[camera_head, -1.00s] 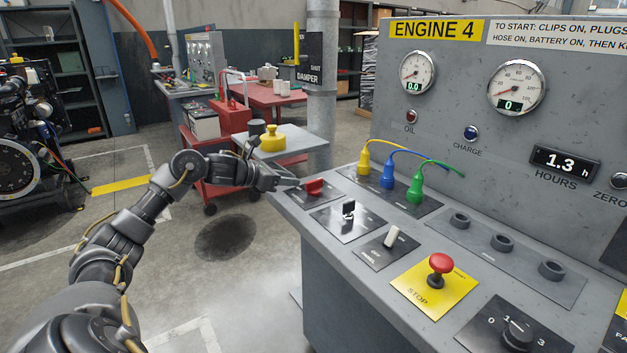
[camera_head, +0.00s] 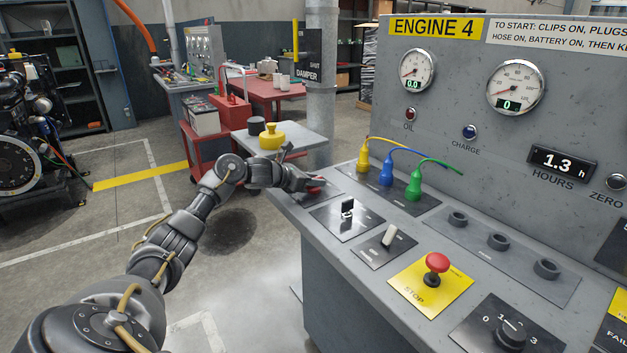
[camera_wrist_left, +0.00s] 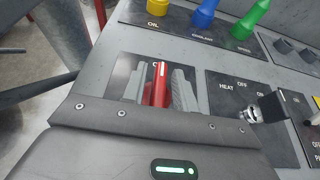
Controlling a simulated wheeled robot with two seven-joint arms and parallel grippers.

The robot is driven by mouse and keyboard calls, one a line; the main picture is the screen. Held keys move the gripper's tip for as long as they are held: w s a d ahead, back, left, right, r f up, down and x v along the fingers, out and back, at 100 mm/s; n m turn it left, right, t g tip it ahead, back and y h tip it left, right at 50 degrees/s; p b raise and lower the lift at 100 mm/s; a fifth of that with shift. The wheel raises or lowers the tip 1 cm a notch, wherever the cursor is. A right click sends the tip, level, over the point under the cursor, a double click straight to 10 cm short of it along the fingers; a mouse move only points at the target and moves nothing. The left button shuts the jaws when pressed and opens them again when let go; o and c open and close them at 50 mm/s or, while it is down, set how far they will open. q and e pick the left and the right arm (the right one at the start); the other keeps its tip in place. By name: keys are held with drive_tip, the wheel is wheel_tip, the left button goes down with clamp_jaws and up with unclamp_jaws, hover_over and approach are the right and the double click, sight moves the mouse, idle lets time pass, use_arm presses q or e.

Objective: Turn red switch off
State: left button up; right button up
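The red switch (camera_wrist_left: 160,84) is a red handle on a dark plate at the near left end of the sloping console. In the head view, my left gripper (camera_head: 314,186) is at this switch and hides most of it. In the left wrist view, the two grey fingers of my left gripper (camera_wrist_left: 159,88) stand on either side of the red handle, very close to it. I cannot tell whether they press on it. The handle points along the fingers, and the plate's lettering is mostly hidden. My right gripper is not in view.
Yellow (camera_head: 363,156), blue (camera_head: 387,172) and green (camera_head: 415,186) plugs stand behind. A red cart (camera_head: 203,154) stands left of the console.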

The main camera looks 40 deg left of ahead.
use_arm(q)
clamp_jaws()
